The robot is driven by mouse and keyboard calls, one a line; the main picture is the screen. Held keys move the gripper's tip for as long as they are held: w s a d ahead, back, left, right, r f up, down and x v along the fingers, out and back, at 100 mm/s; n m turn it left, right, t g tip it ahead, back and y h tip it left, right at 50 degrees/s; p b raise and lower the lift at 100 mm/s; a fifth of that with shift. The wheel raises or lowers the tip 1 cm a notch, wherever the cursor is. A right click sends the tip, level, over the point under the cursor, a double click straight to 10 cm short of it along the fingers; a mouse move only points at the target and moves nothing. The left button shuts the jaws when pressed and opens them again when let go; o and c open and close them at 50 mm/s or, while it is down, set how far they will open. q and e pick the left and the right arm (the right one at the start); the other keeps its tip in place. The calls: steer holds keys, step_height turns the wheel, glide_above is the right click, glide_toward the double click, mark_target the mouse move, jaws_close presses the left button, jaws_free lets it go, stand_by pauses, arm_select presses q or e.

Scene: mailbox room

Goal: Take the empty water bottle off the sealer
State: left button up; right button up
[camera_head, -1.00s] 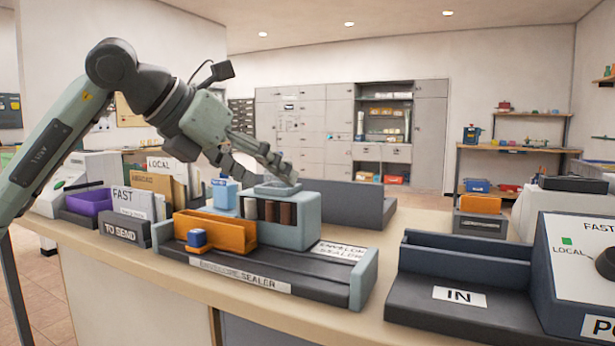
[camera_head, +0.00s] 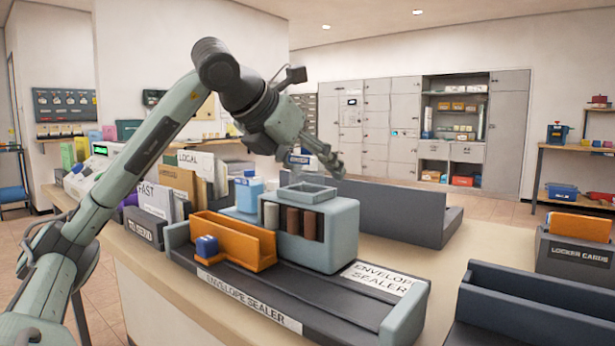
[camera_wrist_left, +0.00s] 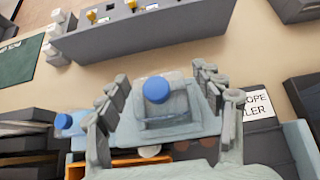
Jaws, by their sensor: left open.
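The envelope sealer (camera_head: 345,225) is a grey-blue block on a dark base with an orange guide (camera_head: 232,240). A clear bottle with a round blue cap (camera_wrist_left: 156,90) shows from above in the left wrist view, over the sealer's top. My left gripper (camera_head: 316,162) is over the sealer's top, tilted down. In the wrist view its open fingers (camera_wrist_left: 162,82) stand on either side of the bottle, with gaps visible. In the head view the gripper largely hides the bottle, so I cannot tell contact. My right gripper is not in view.
A light-blue bottle (camera_head: 249,190) stands left of the sealer block. A TO SEND holder (camera_head: 145,228) and file folders crowd the left. A long grey tray (camera_head: 390,215) lies behind. A LOCKER CARDS box (camera_head: 575,255) stands right, with bare counter (camera_head: 480,240) before it.

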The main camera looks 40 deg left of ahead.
arm_select(q)
steer(key=shift+x, duration=0.95)
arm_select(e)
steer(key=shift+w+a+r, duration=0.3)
arm_select(q)
steer(key=shift+c, duration=0.3)
steer(key=c, duration=1)
steer(key=shift+c, duration=0.2)
steer(key=shift+r, duration=0.1)
